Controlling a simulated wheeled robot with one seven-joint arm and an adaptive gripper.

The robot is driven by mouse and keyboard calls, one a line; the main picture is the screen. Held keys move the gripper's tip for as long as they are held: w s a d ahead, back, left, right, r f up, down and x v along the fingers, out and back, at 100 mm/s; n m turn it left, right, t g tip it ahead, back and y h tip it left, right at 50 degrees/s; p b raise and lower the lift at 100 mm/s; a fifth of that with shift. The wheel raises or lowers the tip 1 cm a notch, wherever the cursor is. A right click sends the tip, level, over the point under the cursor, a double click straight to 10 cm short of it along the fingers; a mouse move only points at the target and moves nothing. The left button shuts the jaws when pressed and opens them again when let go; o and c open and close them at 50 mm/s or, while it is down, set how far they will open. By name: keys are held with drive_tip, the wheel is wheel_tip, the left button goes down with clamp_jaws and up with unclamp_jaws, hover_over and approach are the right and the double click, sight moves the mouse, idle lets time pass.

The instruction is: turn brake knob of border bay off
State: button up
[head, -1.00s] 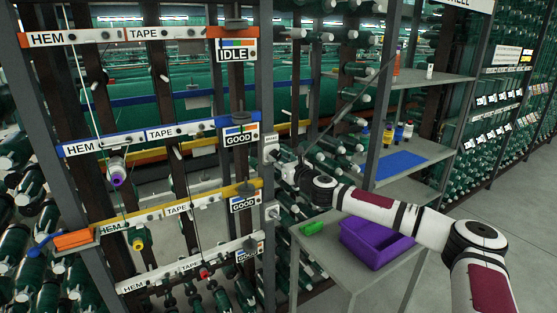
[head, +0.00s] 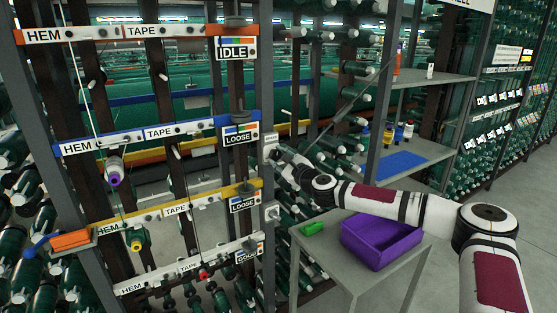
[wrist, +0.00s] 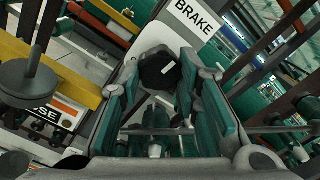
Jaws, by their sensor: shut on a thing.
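A black brake knob (wrist: 158,68) with a white pointer line sits on a pale plate under a BRAKE label (wrist: 198,18) in the wrist view. The pointer line is slanted in that picture. My gripper (wrist: 165,90) has its green-padded fingers on either side of the knob and is shut on it. In the head view my gripper (head: 284,158) is at the brake box (head: 270,146) on the post, at the right end of the blue rail. The knob is hidden there. Signs by the blue rail (head: 240,134) and yellow rail (head: 244,203) read LOOSE.
Another box (head: 272,213) sits lower on the post. The top sign (head: 236,48) reads IDLE; the bottom sign (head: 248,256) reads GOOD. A purple bin (head: 380,240) and green object (head: 313,228) stand on a side table. Clear floor lies at right.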

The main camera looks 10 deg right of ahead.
drive_tip(key=n, duration=0.3)
drive_tip(key=shift+n, duration=0.4)
drive_tip(key=n+b, duration=0.1)
drive_tip(key=n, duration=0.2)
drive_tip(key=shift+n, duration=0.4)
drive_tip(key=n, duration=0.4)
drive_tip(key=shift+d, duration=0.1)
drive_tip(key=n, duration=0.4)
drive_tip(key=shift+r, duration=0.1)
drive_tip(key=n+b, duration=0.1)
drive_tip(key=n, duration=0.5)
drive_tip(key=shift+r+n, duration=0.1)
drive_tip(key=shift+n, duration=0.2)
drive_tip(key=n+b, duration=0.1)
drive_tip(key=n, duration=0.5)
drive_tip(key=shift+n, duration=0.3)
